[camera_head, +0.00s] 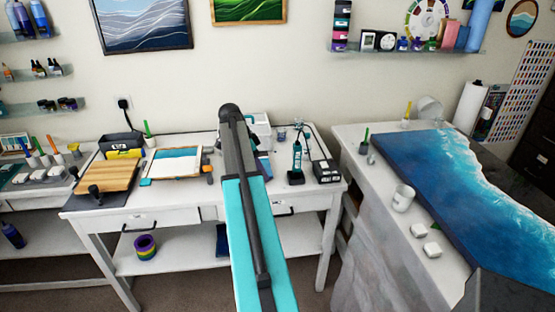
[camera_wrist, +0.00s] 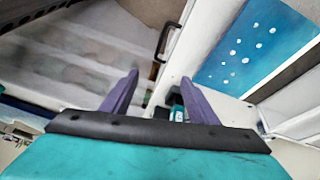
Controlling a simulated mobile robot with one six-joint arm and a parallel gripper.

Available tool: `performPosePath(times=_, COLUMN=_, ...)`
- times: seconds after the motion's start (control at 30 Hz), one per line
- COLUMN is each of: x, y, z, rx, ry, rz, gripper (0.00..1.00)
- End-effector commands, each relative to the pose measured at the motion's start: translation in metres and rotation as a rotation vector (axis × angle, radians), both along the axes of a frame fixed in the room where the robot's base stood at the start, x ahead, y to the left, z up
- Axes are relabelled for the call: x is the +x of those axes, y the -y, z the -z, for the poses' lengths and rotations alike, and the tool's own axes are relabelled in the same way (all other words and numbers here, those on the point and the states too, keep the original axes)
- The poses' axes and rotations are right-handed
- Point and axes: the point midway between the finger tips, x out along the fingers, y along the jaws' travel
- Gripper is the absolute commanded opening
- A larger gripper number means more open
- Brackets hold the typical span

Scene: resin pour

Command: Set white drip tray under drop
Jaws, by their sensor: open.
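My gripper (camera_wrist: 159,77) shows in the wrist view with its two purple fingers apart and nothing between them. In the head view my teal arm hides it. I cannot clearly identify a white drip tray in either view. A large blue resin piece with white wave edges (camera_head: 432,172) lies on the right table in the head view. No falling drop can be made out. In the wrist view a blue panel with white spots (camera_wrist: 245,50) lies to the upper right of the fingers, apart from them.
The right table (camera_head: 385,150) holds a white cup (camera_head: 402,200) and two small white blocks (camera_head: 432,251) near its left edge. A dark handle (camera_wrist: 166,40) is ahead of the fingers.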

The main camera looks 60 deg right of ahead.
Motion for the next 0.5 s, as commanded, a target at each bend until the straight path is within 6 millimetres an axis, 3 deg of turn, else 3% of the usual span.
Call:
performPosePath(times=0.27, x=0.027, y=-0.044, z=0.060, rx=0.054, ry=-0.041, rz=-0.087, gripper=0.54)
performPosePath(times=0.5, x=0.054, y=-0.117, z=0.144, rx=0.134, ry=-0.102, rz=-0.226, gripper=0.54)
